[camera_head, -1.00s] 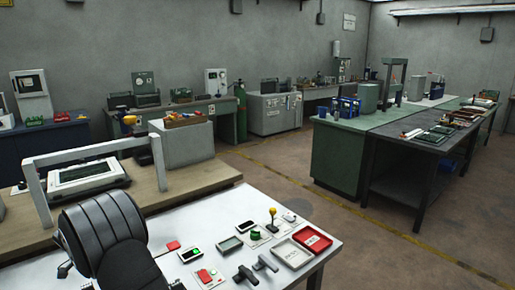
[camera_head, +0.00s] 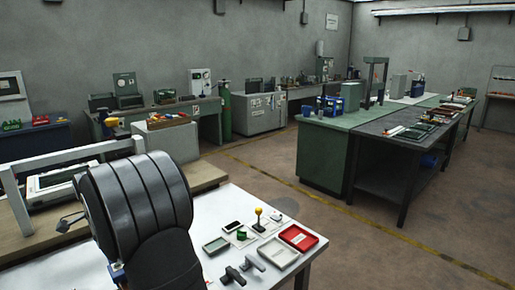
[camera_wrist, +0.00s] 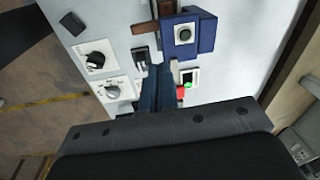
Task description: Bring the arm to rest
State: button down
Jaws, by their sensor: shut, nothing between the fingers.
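My arm (camera_head: 135,205) shows as a large dark ribbed link at the lower left of the head view, above the white table (camera_head: 215,185). My gripper (camera_wrist: 158,68) shows in the wrist view as two narrow blue fingers pointing away from the dark wrist body. The fingers are together and hold nothing. They hang over the white table top, close to a blue box with a round button (camera_wrist: 186,35) and a small device with a green light (camera_wrist: 188,78). I cannot tell their height above the table. In the head view the fingers are mostly hidden by the arm.
White knob panels (camera_wrist: 94,58) lie left of the fingers in the wrist view. Open floor (camera_head: 365,250) lies to the right.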

jog(key=d+r+y, duration=0.2)
jog(key=d+r, duration=0.4)
jog(key=d, duration=0.1)
jog(key=shift+w+m+y, duration=0.2)
jog(key=shift+m+y, duration=0.1)
jog(key=shift+m, duration=0.1)
jog(key=shift+a, duration=0.15)
jog(key=a+f+m+g, duration=0.1)
jog(key=a+f, duration=0.3)
jog(key=f, duration=0.3)
jog(key=s+a+f+m+g, duration=0.1)
jog(key=a+f, duration=0.4)
jog(key=f, duration=0.3)
jog(key=s+a+f+g, duration=0.1)
jog(key=a+f, duration=0.4)
jog(key=f, duration=0.2)
jog(key=shift+f+m, duration=0.2)
jog(key=shift+m, duration=0.2)
jog(key=s+a, duration=0.7)
jog(key=shift+s+a, duration=0.15)
jog(key=shift+s, duration=0.05)
jog(key=shift+r, duration=0.1)
